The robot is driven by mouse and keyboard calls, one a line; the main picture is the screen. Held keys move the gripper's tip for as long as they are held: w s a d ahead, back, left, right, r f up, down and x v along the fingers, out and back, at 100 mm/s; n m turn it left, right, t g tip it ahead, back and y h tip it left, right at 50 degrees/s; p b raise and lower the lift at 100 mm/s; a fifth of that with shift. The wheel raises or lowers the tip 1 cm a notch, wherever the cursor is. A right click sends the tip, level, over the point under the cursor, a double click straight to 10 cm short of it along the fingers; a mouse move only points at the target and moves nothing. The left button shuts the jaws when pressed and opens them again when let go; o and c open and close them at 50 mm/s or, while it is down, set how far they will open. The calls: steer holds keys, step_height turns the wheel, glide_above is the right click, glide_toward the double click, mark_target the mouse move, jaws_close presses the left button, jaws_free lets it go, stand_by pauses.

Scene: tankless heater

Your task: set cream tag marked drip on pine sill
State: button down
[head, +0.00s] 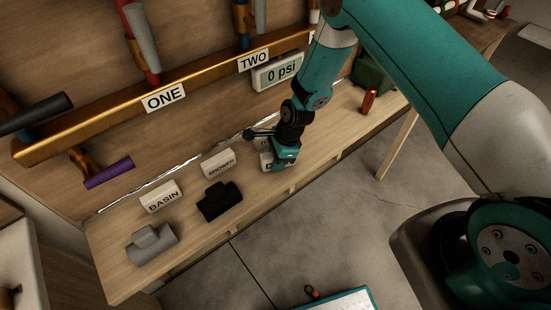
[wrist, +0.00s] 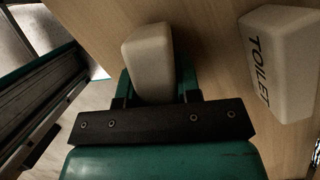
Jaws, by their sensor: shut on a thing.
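A cream tag (wrist: 150,62) is between the jaws of my gripper (wrist: 152,85) in the wrist view. Its lettered face is turned away there. In the head view the held tag (head: 266,161) is partly hidden by my gripper (head: 276,162), and only a piece of dark lettering, perhaps a D, shows. My gripper points down at the pine sill (head: 115,268), a long pale wooden ledge below the panel. I cannot tell whether the tag touches the sill. The sill's wood also shows in the wrist view (wrist: 215,70).
Cream tags marked BASIN (head: 161,197) and SHOWER (head: 218,163) stand on the sill. A TOILET tag (wrist: 282,62) stands close by my gripper.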

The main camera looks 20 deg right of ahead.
steer(key=shift+f+b, duration=0.4)
steer(key=shift+f, duration=0.15)
stand_by(0.4)
steer(key=c, duration=0.7)
jaws_free()
steer(key=shift+c, duration=0.2)
steer(key=shift+r, duration=0.15)
steer(key=b+v, duration=0.1)
steer(key=v, duration=1.6)
steer(key=shift+r, duration=0.15)
